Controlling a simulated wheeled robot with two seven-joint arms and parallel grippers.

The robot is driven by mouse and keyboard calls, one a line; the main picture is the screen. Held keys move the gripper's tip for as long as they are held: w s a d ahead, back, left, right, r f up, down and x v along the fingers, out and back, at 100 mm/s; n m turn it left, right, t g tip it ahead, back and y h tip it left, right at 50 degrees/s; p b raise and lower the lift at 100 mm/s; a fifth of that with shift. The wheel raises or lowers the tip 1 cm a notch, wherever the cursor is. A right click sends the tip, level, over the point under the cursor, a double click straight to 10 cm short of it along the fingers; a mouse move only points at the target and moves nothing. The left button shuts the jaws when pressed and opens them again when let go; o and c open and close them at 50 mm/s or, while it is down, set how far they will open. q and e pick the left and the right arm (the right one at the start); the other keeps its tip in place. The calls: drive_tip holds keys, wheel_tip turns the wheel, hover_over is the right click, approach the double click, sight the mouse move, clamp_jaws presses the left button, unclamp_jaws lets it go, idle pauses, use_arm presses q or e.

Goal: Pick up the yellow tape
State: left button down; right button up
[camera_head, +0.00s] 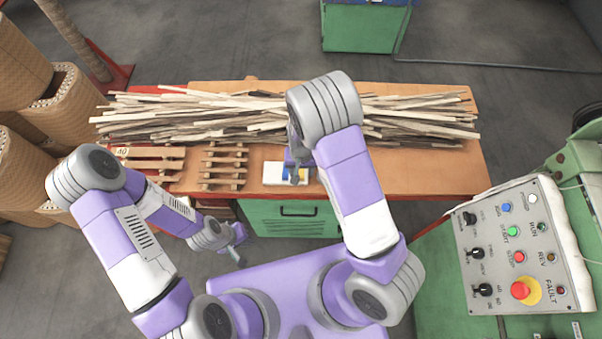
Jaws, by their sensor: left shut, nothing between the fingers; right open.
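A small patch of yellow, which may be the yellow tape (303,174), shows at the front edge of the orange-brown table, beside a white item with blue on it (272,173). My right gripper (294,176) is open and points down right over these items, covering part of them. I cannot tell whether its fingers touch the yellow. My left gripper (237,243) is shut and empty, low in front of the table, apart from the items on top.
A long heap of thin wooden strips (200,115) covers the table's back. Slatted wooden pieces (224,166) lie left of the white item. The tabletop (440,175) is clear at right. A control panel (515,250) stands at right and brown rolls (70,110) at left.

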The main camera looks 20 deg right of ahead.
wheel_tip(320, 180, down, 5)
drive_tip(key=shift+f, duration=0.15)
clamp_jaws()
idle(0.4)
